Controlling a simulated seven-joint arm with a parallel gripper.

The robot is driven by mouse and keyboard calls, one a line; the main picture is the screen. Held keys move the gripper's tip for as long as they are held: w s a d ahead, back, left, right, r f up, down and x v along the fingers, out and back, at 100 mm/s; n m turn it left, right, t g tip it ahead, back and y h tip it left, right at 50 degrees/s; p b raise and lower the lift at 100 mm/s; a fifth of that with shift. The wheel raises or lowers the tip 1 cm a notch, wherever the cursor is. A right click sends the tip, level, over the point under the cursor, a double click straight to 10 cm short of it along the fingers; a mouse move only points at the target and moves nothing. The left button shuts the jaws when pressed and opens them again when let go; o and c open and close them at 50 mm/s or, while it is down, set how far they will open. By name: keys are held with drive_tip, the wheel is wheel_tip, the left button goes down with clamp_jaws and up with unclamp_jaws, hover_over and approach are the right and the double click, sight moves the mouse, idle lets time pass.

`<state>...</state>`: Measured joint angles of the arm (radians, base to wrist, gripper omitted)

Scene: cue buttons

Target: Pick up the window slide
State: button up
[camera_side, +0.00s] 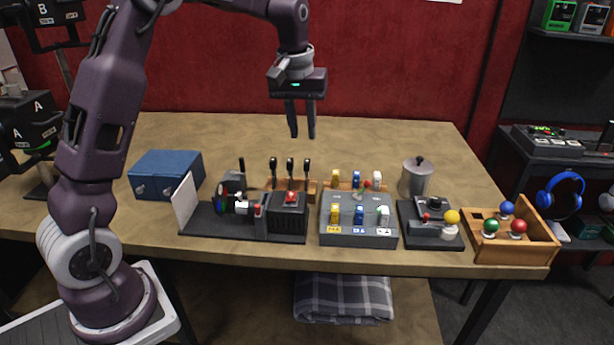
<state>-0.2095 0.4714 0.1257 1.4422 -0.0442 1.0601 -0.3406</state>
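Three upright black-handled pieces (290,166) stand in a row in a wooden rack (313,188) behind the black device; they may be slides. A similar dark handle (241,166) stands upright at the device's left part. I cannot tell which of these is the window slide, as any picture on them is hidden or too small. My gripper (302,135) hangs fingers down, well above the table and the rack. Its two fingers are apart with nothing between them.
The black projector-like device (287,212) faces a white screen (185,203). A blue box (167,175) is at left. To the right are a grey button panel (345,238), a metal canister (415,178), a joystick box (421,236) and a wooden tray (530,245) of coloured balls. The table's back is clear.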

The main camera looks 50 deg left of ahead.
drive_tip(key=n, duration=0.1)
hover_over(307, 161)
drive_tip(key=s, duration=0.1)
drive_tip(key=shift+g, duration=0.4)
drive_tip(key=f, duration=0.6)
drive_tip(key=shift+d+f, duration=0.2)
drive_tip(key=shift+f, duration=0.2)
drive_tip(key=f, duration=0.4)
drive_tip(key=w+f, duration=0.1)
drive_tip(key=f, duration=0.1)
drive_tip(key=shift+a+f, duration=0.2)
drive_tip(key=shift+c, duration=0.4)
clamp_jaws()
